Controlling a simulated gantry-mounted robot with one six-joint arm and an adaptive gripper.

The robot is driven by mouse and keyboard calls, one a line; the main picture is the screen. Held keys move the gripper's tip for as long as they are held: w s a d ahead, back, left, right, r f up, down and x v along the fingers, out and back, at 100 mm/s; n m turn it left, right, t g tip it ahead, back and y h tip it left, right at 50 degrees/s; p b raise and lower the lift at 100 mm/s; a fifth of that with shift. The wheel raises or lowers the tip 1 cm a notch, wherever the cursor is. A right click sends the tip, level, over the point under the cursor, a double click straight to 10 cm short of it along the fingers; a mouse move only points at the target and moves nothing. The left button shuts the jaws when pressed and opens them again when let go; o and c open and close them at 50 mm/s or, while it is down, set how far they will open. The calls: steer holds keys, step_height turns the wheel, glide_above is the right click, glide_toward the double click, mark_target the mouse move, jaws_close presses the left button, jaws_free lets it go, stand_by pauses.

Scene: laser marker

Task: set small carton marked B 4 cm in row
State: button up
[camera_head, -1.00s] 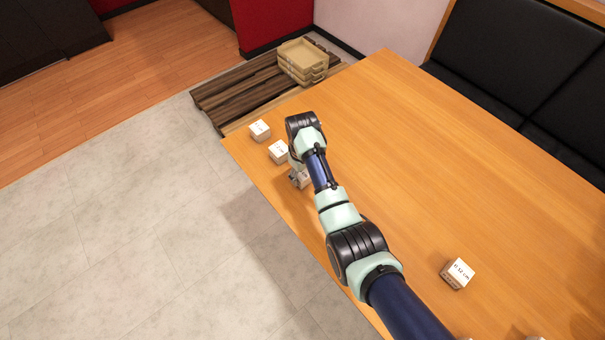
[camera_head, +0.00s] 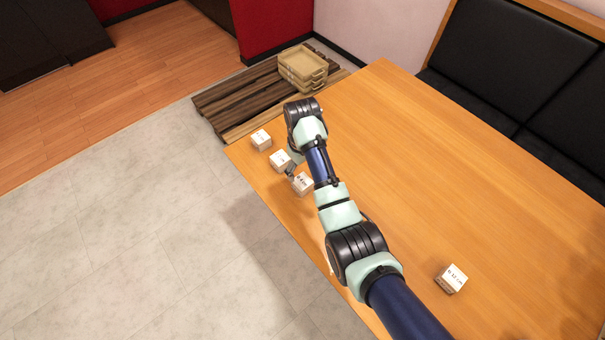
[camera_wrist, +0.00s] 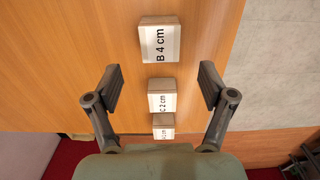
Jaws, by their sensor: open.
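The small carton marked B 4 cm (camera_wrist: 160,42) is a white-topped box lying on the wooden table with its label up. In the head view it (camera_head: 302,184) is the nearest of three cartons in a line along the table's left edge. My gripper (camera_wrist: 161,84) is open and empty, with its fingers spread wide. In the wrist view the B carton lies beyond the fingertips, apart from both. In the head view my arm partly hides the gripper (camera_head: 292,169).
A carton marked C 2 cm (camera_wrist: 162,98) and a farther carton (camera_wrist: 163,127) complete the line; both also show in the head view (camera_head: 280,160) (camera_head: 261,140). Another carton (camera_head: 452,279) stands at the right. Stacked trays (camera_head: 303,68) are beyond the table (camera_head: 430,180).

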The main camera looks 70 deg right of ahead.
mark_target(302, 181)
step_height(302, 181, up, 3)
steer(key=shift+r, duration=0.1)
stand_by(0.4)
steer(key=w+a+r+n+t+h, duration=0.15)
steer(key=w+a, duration=0.25)
steer(key=a, duration=0.4)
steer(key=w+a+r+n+t, duration=0.1)
steer(key=w+a+r+t, duration=0.15)
steer(key=w+a, duration=0.4)
steer(key=w+a+r+n+t+h, duration=0.1)
steer(key=w+a+r+t, duration=0.15)
steer(key=a, duration=0.65)
steer(key=s+a+r+n+t+y, duration=0.1)
steer(key=s+a+r+t, duration=0.2)
steer(key=a, duration=0.6)
steer(key=s+a+r+n+t+y, duration=0.1)
steer(key=s+a+r+t, duration=0.2)
steer(key=a+r, duration=0.5)
steer(key=shift+s+a, duration=0.15)
steer(key=shift+a, duration=0.9)
steer(key=shift+r+y+p, duration=0.2)
steer(key=shift+y+p, duration=0.05)
steer(key=shift+p, duration=0.1)
